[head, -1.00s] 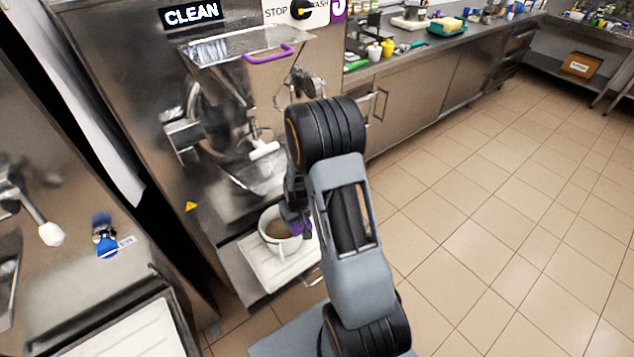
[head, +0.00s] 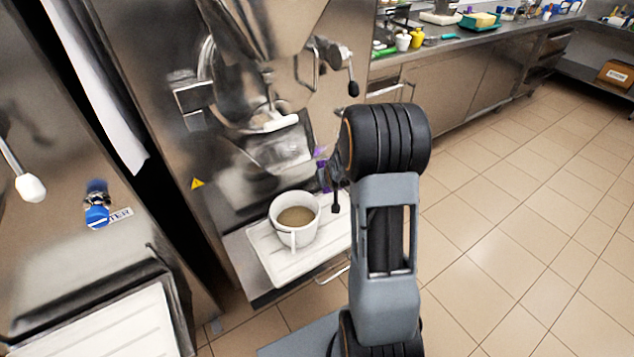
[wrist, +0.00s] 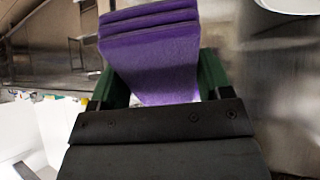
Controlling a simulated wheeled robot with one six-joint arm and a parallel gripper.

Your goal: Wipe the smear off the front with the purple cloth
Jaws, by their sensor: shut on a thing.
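The purple cloth (wrist: 160,75) is folded in layers and held between the green fingers of my gripper (wrist: 165,85) in the wrist view. In the head view only a bit of the purple cloth (head: 322,170) shows, left of my arm and close to the steel machine front (head: 225,200). My gripper (head: 330,175) is mostly hidden there behind my arm. I cannot tell whether the cloth touches the front. No smear can be told clearly from the reflections on the front.
A white container of brownish liquid (head: 297,216) stands on the white drip shelf (head: 285,262), below and left of my gripper. A spout with a white handle (head: 275,122) juts out above. A black-knobbed lever (head: 352,85) is to the right. The tiled floor at right is clear.

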